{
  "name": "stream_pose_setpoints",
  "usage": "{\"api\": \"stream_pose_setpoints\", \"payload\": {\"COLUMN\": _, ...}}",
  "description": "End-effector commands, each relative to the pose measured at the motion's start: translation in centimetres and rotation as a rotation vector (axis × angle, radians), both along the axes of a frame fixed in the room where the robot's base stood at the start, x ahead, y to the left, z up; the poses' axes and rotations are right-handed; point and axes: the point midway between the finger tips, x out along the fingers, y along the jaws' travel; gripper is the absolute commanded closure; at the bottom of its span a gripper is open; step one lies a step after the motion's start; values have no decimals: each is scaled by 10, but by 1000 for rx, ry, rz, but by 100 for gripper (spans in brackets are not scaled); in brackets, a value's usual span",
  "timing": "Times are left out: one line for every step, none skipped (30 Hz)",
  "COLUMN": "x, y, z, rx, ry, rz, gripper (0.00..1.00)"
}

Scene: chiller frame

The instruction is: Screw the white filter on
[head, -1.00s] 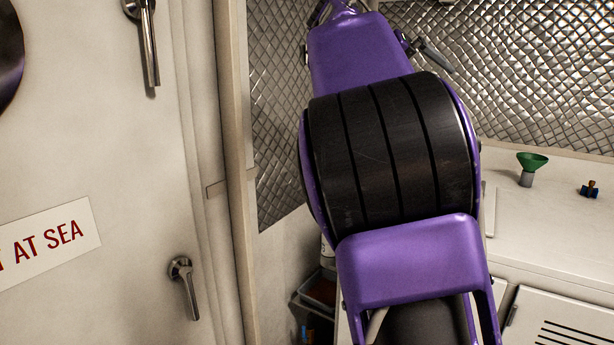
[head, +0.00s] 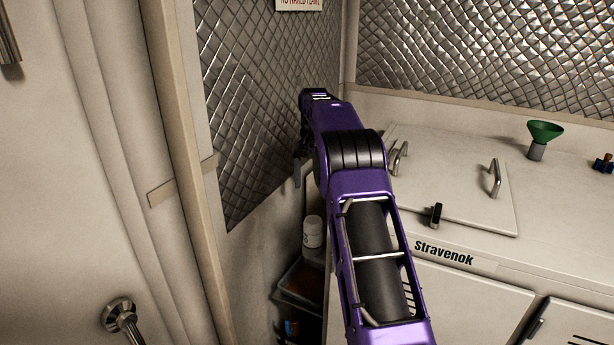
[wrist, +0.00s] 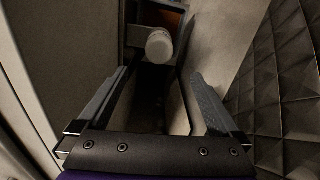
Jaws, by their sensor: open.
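The white filter (head: 313,232) shows as a small upright white cylinder with a mark on its side, low in the gap between the left wall and the chiller cabinet. It also shows in the wrist view (wrist: 159,45) as a round pale end beyond the fingertips. My gripper (wrist: 161,76) is open and empty, its two dark fingers spread either side of the line to the filter, not touching it. In the head view my gripper (head: 298,172) is small, partly hidden by the arm, and higher than the filter. What the filter sits on is not clear.
A shelf tray (head: 302,283) with brownish contents is below the filter. The white cabinet top (head: 470,225) carries a hatch with handles (head: 495,178), a black latch and a green funnel (head: 544,132). Quilted metal walls (head: 265,110) stand close behind and left.

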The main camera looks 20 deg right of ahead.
Motion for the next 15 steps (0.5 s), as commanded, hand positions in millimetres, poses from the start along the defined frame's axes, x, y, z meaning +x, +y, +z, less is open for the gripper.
{"api": "stream_pose_setpoints", "payload": {"x": 0, "y": 0, "z": -5, "rx": 3, "ry": 2, "rz": -1, "gripper": 0}}
{"api": "stream_pose_setpoints", "payload": {"x": 0, "y": 0, "z": -8, "rx": 3, "ry": 3, "rz": -1, "gripper": 0}}
{"api": "stream_pose_setpoints", "payload": {"x": 0, "y": 1, "z": -13, "rx": 2, "ry": 2, "rz": 0, "gripper": 0}}
{"api": "stream_pose_setpoints", "payload": {"x": 0, "y": 1, "z": -17, "rx": 1, "ry": 3, "rz": 0, "gripper": 0}}
{"api": "stream_pose_setpoints", "payload": {"x": -1, "y": 1, "z": -22, "rx": 2, "ry": 4, "rz": 0, "gripper": 0}}
{"api": "stream_pose_setpoints", "payload": {"x": -1, "y": 1, "z": -29, "rx": 1, "ry": 4, "rz": 1, "gripper": 0}}
{"api": "stream_pose_setpoints", "payload": {"x": -1, "y": 1, "z": -35, "rx": 1, "ry": 4, "rz": 1, "gripper": 0}}
{"api": "stream_pose_setpoints", "payload": {"x": -1, "y": 1, "z": -41, "rx": 1, "ry": 6, "rz": 1, "gripper": 0}}
{"api": "stream_pose_setpoints", "payload": {"x": -1, "y": 1, "z": -49, "rx": 1, "ry": 4, "rz": 1, "gripper": 0}}
{"api": "stream_pose_setpoints", "payload": {"x": -1, "y": 1, "z": -55, "rx": 0, "ry": 5, "rz": 1, "gripper": 0}}
{"api": "stream_pose_setpoints", "payload": {"x": -1, "y": 1, "z": -61, "rx": 0, "ry": 5, "rz": 1, "gripper": 0}}
{"api": "stream_pose_setpoints", "payload": {"x": -1, "y": 1, "z": -69, "rx": 0, "ry": 4, "rz": 1, "gripper": 0}}
{"api": "stream_pose_setpoints", "payload": {"x": -1, "y": 1, "z": -75, "rx": 0, "ry": 4, "rz": 1, "gripper": 0}}
{"api": "stream_pose_setpoints", "payload": {"x": -1, "y": 1, "z": -81, "rx": 0, "ry": 4, "rz": 1, "gripper": 0}}
{"api": "stream_pose_setpoints", "payload": {"x": -1, "y": 1, "z": -89, "rx": 0, "ry": 5, "rz": 2, "gripper": 0}}
